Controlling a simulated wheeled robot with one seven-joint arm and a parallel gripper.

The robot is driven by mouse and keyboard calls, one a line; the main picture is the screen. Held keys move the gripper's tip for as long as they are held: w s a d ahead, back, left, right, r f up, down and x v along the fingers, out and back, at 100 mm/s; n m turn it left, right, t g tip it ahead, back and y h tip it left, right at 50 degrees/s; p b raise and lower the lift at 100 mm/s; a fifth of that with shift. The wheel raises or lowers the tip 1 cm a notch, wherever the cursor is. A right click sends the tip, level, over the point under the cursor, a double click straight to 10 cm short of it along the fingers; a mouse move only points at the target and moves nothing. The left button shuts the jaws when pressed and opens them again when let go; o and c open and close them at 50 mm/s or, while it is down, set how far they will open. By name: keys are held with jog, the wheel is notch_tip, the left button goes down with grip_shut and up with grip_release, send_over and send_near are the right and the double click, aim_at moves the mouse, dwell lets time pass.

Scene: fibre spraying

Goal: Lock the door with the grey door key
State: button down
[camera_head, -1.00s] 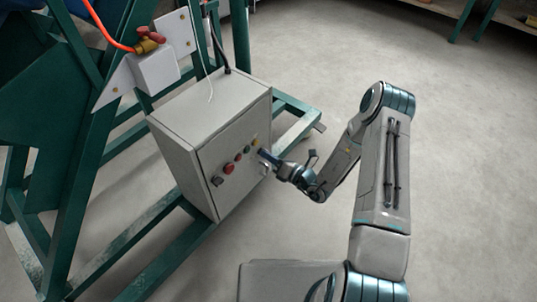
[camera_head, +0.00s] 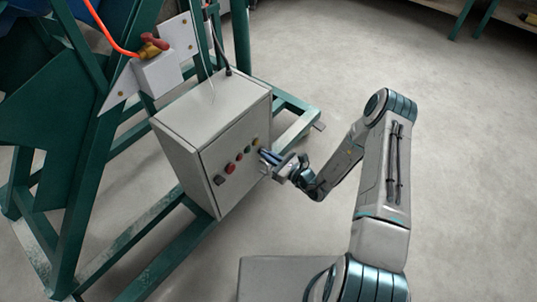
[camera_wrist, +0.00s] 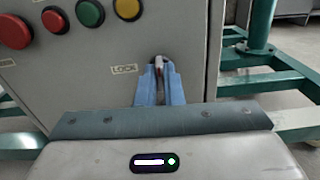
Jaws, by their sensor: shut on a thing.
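The grey control cabinet (camera_head: 196,117) stands on the green frame, its door (camera_head: 224,181) facing my arm and closed. My gripper (camera_head: 266,157) is at the right side of the door. In the wrist view my gripper (camera_wrist: 160,76) has its two blue fingers close together around a small pale and reddish piece, which I take to be the grey door key (camera_wrist: 159,63). Most of the key is hidden between the fingers, and I cannot tell how far it sits in the lock. A "LOCK" label (camera_wrist: 124,69) is on the door left of the fingers.
Several coloured buttons, among them a red button (camera_wrist: 55,20), a green button (camera_wrist: 90,13) and a yellow button (camera_wrist: 127,8), lie above and left of the fingers. Green frame beams (camera_head: 287,133) run beside the cabinet. The floor at right is clear.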

jog(key=shift+d+f+n, duration=0.1)
jog(key=shift+n, duration=0.2)
dwell(0.4)
jog(key=c, duration=1.6)
grip_release()
jog(key=shift+o, duration=0.2)
jog(key=p+v, duration=0.3)
jog(key=v, duration=1)
jog(key=shift+s+d, duration=0.2)
jog(key=shift+d, duration=0.05)
